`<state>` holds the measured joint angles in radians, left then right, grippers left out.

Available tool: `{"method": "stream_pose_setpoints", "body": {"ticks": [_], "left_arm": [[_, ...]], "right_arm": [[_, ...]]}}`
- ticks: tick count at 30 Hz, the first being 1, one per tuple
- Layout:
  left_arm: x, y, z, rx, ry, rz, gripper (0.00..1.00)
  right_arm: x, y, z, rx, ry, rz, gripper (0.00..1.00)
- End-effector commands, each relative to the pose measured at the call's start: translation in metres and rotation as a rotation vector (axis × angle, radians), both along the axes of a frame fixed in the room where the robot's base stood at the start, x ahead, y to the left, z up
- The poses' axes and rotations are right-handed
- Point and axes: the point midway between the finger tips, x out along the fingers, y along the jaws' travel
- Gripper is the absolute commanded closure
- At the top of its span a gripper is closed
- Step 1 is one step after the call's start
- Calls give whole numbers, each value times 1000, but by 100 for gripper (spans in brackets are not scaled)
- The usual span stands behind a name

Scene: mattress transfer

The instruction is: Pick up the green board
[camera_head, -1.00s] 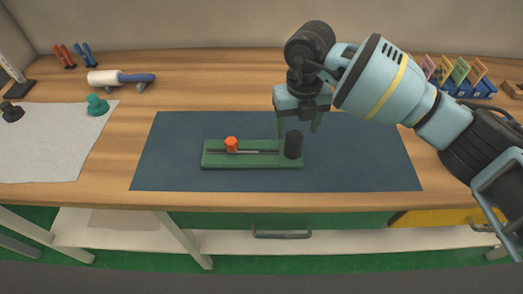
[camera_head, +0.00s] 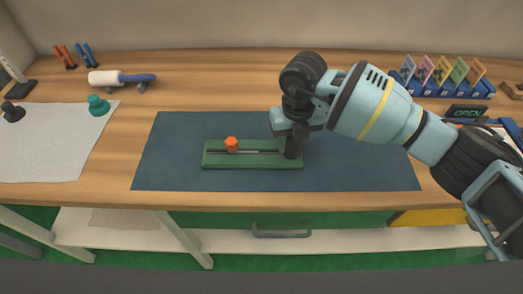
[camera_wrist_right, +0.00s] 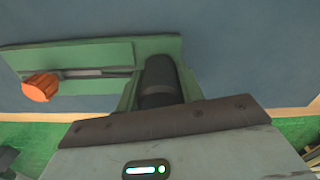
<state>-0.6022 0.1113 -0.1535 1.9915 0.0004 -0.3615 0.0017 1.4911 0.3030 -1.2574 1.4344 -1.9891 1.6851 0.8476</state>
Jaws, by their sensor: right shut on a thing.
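The green board (camera_head: 232,163) lies flat on the dark blue mat (camera_head: 350,170). The fingertips are partly hidden in the head view. My left gripper is not in view.
A grey cloth (camera_head: 50,150) with a teal knob (camera_head: 97,104) lies at left. A white roller (camera_head: 105,78) with a blue handle is behind it. The mat around the board is clear.

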Motion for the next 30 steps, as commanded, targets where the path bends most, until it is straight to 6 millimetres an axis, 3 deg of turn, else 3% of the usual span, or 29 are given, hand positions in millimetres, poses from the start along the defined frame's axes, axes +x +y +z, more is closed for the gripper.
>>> {"method": "stream_pose_setpoints", "body": {"ticks": [3, 14, 22, 30], "left_arm": [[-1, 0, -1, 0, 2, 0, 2], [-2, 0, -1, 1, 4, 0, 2], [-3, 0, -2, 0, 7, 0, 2], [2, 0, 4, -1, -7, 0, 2]], "right_arm": [[0, 0, 0, 0, 0, 0, 97], [1, 0, 6, 2, -3, 0, 97], [1, 0, 37, 2, -6, 1, 97], [-55, 8, 42, 3, -3, 6, 97]]}}
